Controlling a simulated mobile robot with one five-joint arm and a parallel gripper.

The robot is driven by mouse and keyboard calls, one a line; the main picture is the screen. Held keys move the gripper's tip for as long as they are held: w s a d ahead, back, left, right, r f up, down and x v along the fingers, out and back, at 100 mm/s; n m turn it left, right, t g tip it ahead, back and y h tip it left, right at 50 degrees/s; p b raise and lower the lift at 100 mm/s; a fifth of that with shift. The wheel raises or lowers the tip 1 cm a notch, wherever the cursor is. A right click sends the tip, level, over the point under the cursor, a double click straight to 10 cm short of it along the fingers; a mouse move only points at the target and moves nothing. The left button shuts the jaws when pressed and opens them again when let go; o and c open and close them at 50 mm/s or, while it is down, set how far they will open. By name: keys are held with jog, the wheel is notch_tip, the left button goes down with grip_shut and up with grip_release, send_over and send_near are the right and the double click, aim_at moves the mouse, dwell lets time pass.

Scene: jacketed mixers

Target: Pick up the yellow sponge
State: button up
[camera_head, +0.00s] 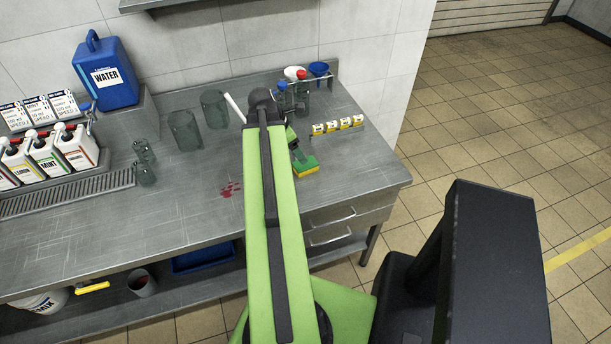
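The yellow sponge (306,169), with a green top and a yellow side, lies on the metal counter right of my arm, near the counter's right end. My gripper (297,155) points down at the sponge's back left edge, partly hidden behind my green arm. Its dark tip is over or against the sponge; I cannot tell whether they touch. The gap between the fingers does not show, so I cannot tell whether it is open or shut.
Bottles with red and blue tops (301,88) stand behind. Grey-green cups (185,130) and a blue water jug (107,75) are left. A red stain (230,189) marks the counter, which is clear around it.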

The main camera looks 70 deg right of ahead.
aim_at(299, 165)
jog(key=b+x, duration=0.1)
jog(key=x, duration=0.2)
jog(key=shift+w+a+f, duration=0.1)
jog(key=shift+f+b, duration=0.25)
jog(key=shift+b, duration=0.1)
jog(key=b+x, duration=0.5)
jog(key=shift+f, duration=0.2)
jog(key=shift+r, duration=0.2)
jog(key=c, duration=1.4)
